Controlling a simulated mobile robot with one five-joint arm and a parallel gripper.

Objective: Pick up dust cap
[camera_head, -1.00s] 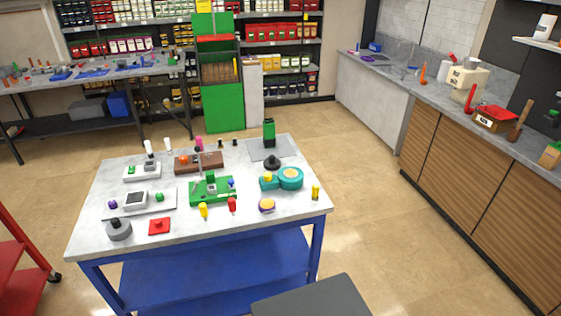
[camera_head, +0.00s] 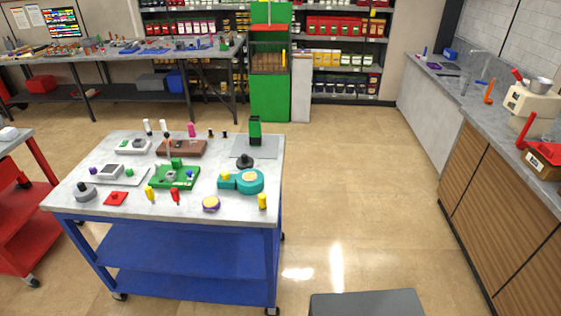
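A small teal pump-like object (camera_head: 249,182) lies on the right part of the grey top of a blue cart (camera_head: 100,151). A small yellow piece (camera_head: 226,177) sits at its left end. A yellow upright piece (camera_head: 262,201) stands at the cart's front right corner. A round purple and yellow piece (camera_head: 211,204) lies to its left. I cannot tell for sure which small piece is the dust cap. My gripper is not in view.
A green block (camera_head: 177,179), a brown block (camera_head: 182,148) and several small parts share the cart top. A red cart (camera_head: 22,225) stands at left. Wooden cabinets (camera_head: 505,205) line the right.

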